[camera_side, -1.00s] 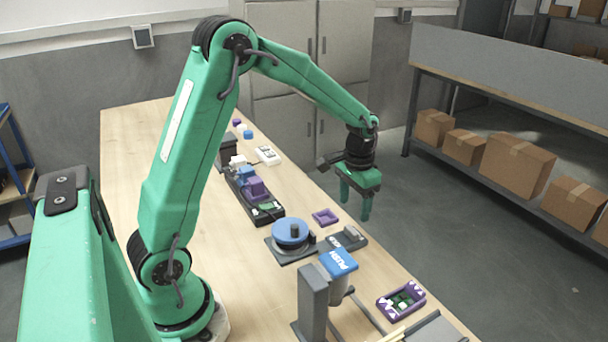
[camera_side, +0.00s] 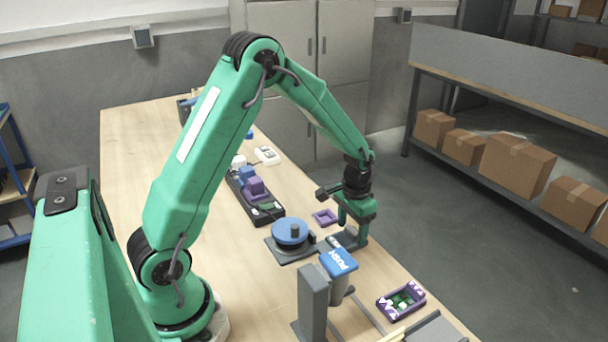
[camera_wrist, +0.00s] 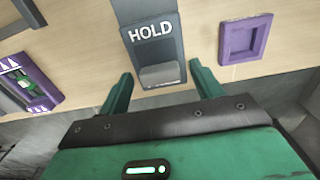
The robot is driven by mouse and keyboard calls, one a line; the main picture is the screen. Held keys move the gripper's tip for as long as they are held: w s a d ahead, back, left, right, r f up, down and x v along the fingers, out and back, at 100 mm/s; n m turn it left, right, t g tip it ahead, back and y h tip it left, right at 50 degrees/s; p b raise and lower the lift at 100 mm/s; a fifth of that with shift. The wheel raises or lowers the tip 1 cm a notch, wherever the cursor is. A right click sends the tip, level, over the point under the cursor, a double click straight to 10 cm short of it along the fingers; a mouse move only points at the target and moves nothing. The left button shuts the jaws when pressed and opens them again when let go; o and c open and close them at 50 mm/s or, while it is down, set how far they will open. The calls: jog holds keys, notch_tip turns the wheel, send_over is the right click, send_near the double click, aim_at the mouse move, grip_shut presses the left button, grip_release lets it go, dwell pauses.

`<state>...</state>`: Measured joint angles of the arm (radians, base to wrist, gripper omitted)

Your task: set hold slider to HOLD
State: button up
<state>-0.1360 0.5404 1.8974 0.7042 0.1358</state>
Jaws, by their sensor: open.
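The hold slider is a dark grey base (camera_wrist: 152,40) with white HOLD lettering in the wrist view. Its lighter grey block (camera_wrist: 160,74) sits at the end nearer my gripper, below the lettering. My gripper (camera_wrist: 161,72) is open, with one green finger on each side of that block; I see gaps, and contact is not clear. In the side view my gripper (camera_side: 351,230) points down at the slider base (camera_side: 337,242) near the table's right edge and partly hides it. The lettering is hidden there.
A purple square frame (camera_wrist: 245,38) lies right of the slider in the wrist view. A blue round dial (camera_side: 289,232) and a blue PUSH block (camera_side: 339,262) stand close by in the side view. A purple tray (camera_side: 401,302) is nearer the front.

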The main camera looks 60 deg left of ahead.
aim_at(341, 241)
jog(key=c, duration=1.4)
jog(key=shift+s, duration=1.55)
jog(key=o, duration=1.4)
jog(key=shift+r, duration=0.2)
notch_tip(341, 241, up, 8)
jog(key=shift+f, duration=0.25)
